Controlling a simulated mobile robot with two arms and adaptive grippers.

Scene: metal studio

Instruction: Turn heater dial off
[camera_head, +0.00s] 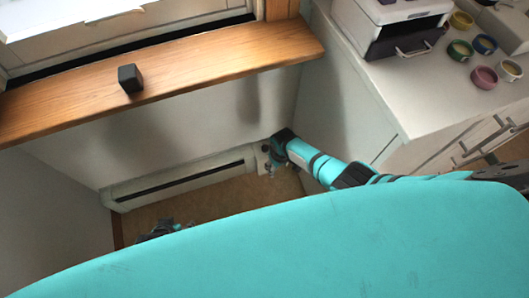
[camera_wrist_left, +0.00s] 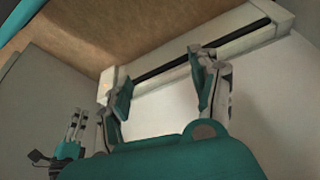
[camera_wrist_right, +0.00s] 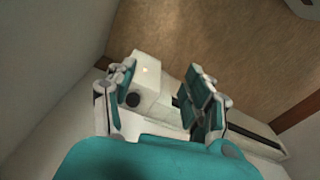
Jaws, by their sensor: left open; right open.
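The long white baseboard heater (camera_head: 215,163) runs low along the wall under the window. In the right wrist view its end box (camera_wrist_right: 147,72) carries a small dark round dial (camera_wrist_right: 132,101). My right gripper (camera_head: 270,160) is at the heater's right end, pointing down at it. In its wrist view the right fingers (camera_wrist_right: 160,80) are open, with the dial just inside the left finger; I cannot tell whether they touch. My left gripper (camera_head: 160,231) is low in front of the heater, mostly hidden by my body. In its wrist view the left fingers (camera_wrist_left: 162,82) are open and empty, facing the heater (camera_wrist_left: 228,48).
A wooden sill (camera_head: 190,70) with a small black block (camera_head: 130,78) juts out above the heater. A white cabinet (camera_head: 375,130) stands at the right, close to my right arm, with several small bowls (camera_head: 484,77) on top. Brown floor (camera_wrist_right: 240,40) lies before the heater.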

